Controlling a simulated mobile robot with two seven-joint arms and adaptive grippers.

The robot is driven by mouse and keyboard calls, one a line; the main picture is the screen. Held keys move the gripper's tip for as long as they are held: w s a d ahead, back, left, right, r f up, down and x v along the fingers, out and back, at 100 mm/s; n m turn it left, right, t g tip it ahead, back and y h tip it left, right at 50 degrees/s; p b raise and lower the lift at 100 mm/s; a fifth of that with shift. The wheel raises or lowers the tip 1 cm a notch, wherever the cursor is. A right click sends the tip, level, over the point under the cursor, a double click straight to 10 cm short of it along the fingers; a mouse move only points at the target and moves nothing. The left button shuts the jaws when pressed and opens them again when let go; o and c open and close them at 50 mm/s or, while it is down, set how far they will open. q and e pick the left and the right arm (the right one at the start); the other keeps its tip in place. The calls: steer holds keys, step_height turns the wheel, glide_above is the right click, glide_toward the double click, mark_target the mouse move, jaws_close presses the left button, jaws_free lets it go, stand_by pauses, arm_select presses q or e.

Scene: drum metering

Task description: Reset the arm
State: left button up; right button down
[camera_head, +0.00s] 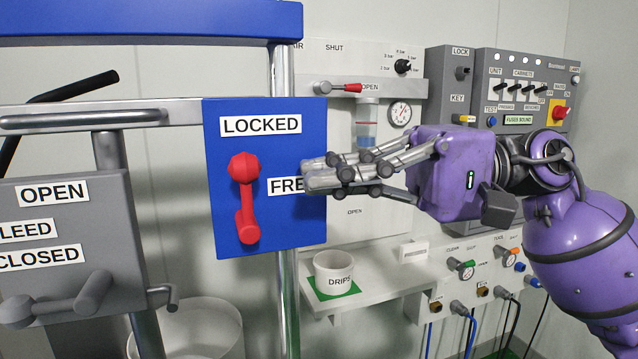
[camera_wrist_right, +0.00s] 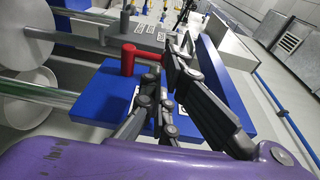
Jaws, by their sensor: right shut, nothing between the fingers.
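My right gripper (camera_head: 308,178) is shut and empty, with its fingers pointing left. In the head view it overlaps the right edge of the blue panel (camera_head: 223,150) and covers the end of the "FREE" label (camera_head: 284,186). A red lever (camera_head: 246,205) stands on this panel below the "LOCKED" label (camera_head: 260,125), its bar upright. The fingertips are to the right of the lever and appear apart from it. In the right wrist view the fingers (camera_wrist_right: 165,85) show near the red lever (camera_wrist_right: 142,54) and over the blue panel (camera_wrist_right: 95,97). My left gripper is out of view.
A grey box (camera_head: 75,225) with a grey lever stands at left. A steel post (camera_head: 287,285) runs under the blue panel. A white "DRIPS" cup (camera_head: 333,273) sits on a green mat on the shelf. Switch panels (camera_head: 522,90) and valves line the wall at right.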

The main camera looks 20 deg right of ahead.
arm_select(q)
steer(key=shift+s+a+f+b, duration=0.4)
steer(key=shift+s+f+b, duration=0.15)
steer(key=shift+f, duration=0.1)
arm_select(e)
steer(key=s+d, duration=0.1)
steer(key=d, duration=0.8)
steer(key=shift+s, duration=0.2)
